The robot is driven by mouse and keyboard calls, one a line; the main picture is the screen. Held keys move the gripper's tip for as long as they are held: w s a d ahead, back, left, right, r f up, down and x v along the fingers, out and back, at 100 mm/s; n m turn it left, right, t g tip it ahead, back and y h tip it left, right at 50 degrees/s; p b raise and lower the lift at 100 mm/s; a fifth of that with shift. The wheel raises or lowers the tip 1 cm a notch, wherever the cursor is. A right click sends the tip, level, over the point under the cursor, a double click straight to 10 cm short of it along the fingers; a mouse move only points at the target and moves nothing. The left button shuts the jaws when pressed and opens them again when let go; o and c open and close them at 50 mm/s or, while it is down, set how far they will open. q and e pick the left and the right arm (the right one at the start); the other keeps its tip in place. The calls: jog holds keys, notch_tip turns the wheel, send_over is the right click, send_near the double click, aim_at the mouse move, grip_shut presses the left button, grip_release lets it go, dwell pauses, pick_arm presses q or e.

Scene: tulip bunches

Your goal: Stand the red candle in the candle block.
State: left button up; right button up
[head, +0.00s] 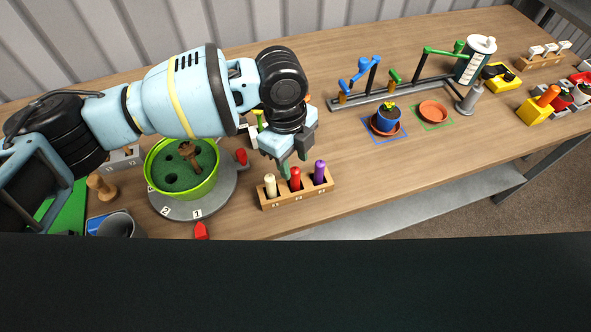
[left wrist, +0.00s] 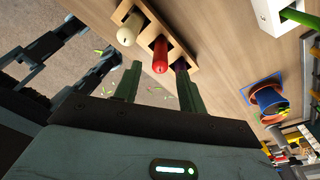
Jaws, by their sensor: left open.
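The red candle (head: 295,180) stands upright in the middle place of a wooden candle block (head: 284,203), between a cream candle (head: 270,187) and a purple candle (head: 320,172). My left gripper (head: 293,163) is open just above and behind the red candle, with nothing held. In the left wrist view, the red candle (left wrist: 160,56) shows between and beyond the two fingertips (left wrist: 156,76). The right finger partly hides the purple candle. I cannot tell how deep the red candle sits. My right gripper is not in view.
A green planter (head: 207,186) on a grey disc stands left of the block. A blue pot (head: 388,119) and a terracotta saucer (head: 433,112) stand to the right. A yellow block (head: 533,112) lies far right. The table right of the candle block is clear.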

pick_arm(q)
notch_tip(320, 180, up, 6)
jog(key=shift+w+a, duration=0.2)
jog(key=shift+a, duration=0.1)
dwell(0.4)
jog(key=s+d+f+n+h, duration=0.3)
jog(key=s+f+n+h, duration=0.2)
jog(key=s+f+n, duration=0.6)
jog(key=s+a+f+n+y, duration=0.2)
jog(key=s+a+f+n, duration=0.2)
jog(key=s+a, duration=0.4)
jog(key=s+a+f+n+t+y, duration=0.1)
jog(key=s+a+f+n+y, duration=0.15)
jog(key=s+a+n, duration=0.5)
jog(key=s+a+f+n+y, duration=0.15)
jog(key=s+a+f, duration=0.35)
jog(key=a, duration=0.5)
jog(key=w+d+f+t+h+p, duration=0.1)
jog(key=w+d+f+t, duration=0.2)
jog(key=w+f+t, duration=0.3)
jog(key=shift+w+f+t+h, duration=0.3)
jog(key=shift+t+h, duration=0.1)
jog(key=shift+t, duration=0.9)
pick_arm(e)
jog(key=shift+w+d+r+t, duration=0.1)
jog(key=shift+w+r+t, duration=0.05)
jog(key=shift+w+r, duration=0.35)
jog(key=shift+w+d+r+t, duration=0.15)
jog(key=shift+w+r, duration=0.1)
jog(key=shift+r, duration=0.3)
